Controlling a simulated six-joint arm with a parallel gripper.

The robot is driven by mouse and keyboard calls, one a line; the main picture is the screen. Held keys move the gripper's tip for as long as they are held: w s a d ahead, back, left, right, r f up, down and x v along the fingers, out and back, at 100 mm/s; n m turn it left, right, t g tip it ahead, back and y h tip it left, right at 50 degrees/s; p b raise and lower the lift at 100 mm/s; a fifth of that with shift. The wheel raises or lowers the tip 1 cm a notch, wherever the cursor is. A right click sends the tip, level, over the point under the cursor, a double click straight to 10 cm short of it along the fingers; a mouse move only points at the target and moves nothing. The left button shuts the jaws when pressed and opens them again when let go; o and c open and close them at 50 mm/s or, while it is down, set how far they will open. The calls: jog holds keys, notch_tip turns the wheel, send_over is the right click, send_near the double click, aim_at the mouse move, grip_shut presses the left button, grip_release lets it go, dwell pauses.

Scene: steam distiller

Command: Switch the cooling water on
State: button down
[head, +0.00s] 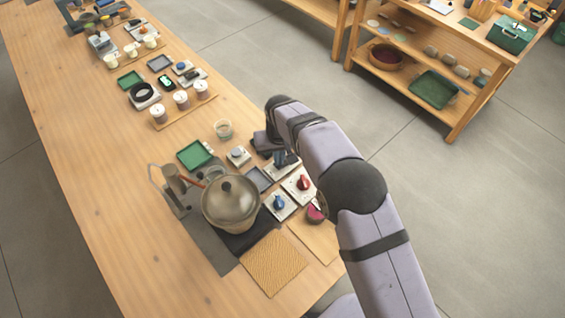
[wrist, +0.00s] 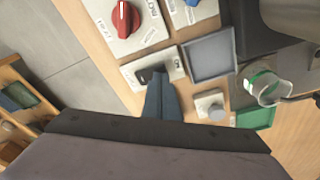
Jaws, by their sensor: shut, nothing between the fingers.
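A black switch (wrist: 150,75) sits on a white labelled plate (wrist: 172,61); the label is too small to read. My gripper (wrist: 160,80) is shut and empty, its fingertips right beside the switch in the wrist view. I cannot tell whether they touch it. In the head view my gripper (head: 286,158) is over this plate (head: 281,169), and the switch is hidden. A blue knob (head: 279,202) and a red knob (head: 303,183) sit on neighbouring plates. The red knob (wrist: 126,19) also shows in the wrist view. I cannot tell which control bears the cooling-water label.
The metal pot (head: 230,203) stands left of the blue knob. Several cups and trays stand farther along the table.

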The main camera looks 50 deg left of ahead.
jog(key=shift+f, duration=0.4)
notch_tip(320, 180, up, 7)
jog(key=p, duration=0.3)
jog(key=shift+p, duration=0.3)
dwell(0.6)
dwell(0.3)
